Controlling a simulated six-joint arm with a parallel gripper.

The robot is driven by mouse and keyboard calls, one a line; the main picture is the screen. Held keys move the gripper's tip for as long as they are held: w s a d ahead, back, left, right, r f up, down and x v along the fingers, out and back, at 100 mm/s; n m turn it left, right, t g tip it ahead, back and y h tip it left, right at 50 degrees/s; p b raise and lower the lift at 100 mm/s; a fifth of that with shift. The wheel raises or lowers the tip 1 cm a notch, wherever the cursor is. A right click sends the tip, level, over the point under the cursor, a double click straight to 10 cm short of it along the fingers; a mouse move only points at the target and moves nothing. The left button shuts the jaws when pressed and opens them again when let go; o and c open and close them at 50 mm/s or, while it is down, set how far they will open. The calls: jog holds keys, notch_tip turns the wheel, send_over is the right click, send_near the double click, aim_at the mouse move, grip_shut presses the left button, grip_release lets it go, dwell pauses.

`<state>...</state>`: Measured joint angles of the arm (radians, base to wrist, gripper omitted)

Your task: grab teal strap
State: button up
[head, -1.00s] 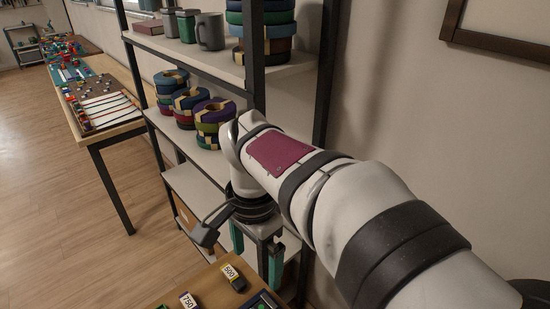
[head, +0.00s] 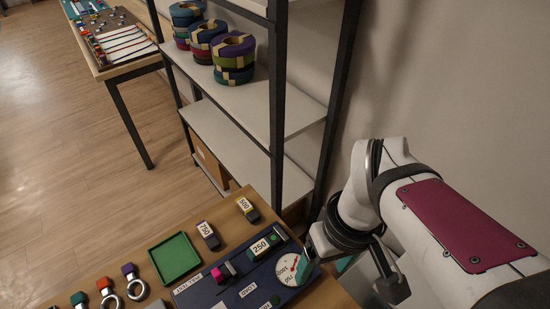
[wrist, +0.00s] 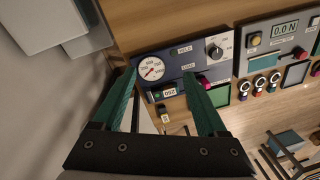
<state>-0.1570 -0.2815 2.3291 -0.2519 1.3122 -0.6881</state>
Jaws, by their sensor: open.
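I cannot single out a teal strap with certainty. Banded rolls (head: 234,58) in several colours, including blue-teal, sit on the upper shelf in the head view. On the near table, a small teal-topped piece with a ring (head: 79,299) stands at the lower left edge, partly cut off. My gripper (wrist: 160,74) has green-teal fingers spread apart with nothing between them. In the wrist view, its fingers point toward a dark blue panel on the table. In the head view my gripper is mostly hidden behind my wrist, beside the panel's right end.
The blue panel (head: 215,293) carries a round dial (head: 292,270) and a block marked 250 (head: 261,246). Blocks marked 750 (head: 208,234) and 500 (head: 247,208) and a green tray (head: 175,258) lie near it. A shelf rack (head: 278,120) stands behind; a wall is at right.

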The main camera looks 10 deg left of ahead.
jog(key=w+a+f+n, duration=0.2)
jog(key=w+a+n, duration=0.5)
jog(key=n, duration=0.6)
jog(key=n+h, duration=0.1)
jog(key=n, duration=0.8)
send_over(264, 244)
notch_tip(264, 244, down, 3)
notch_tip(264, 244, down, 15)
jog(key=shift+f, duration=0.15)
grip_shut()
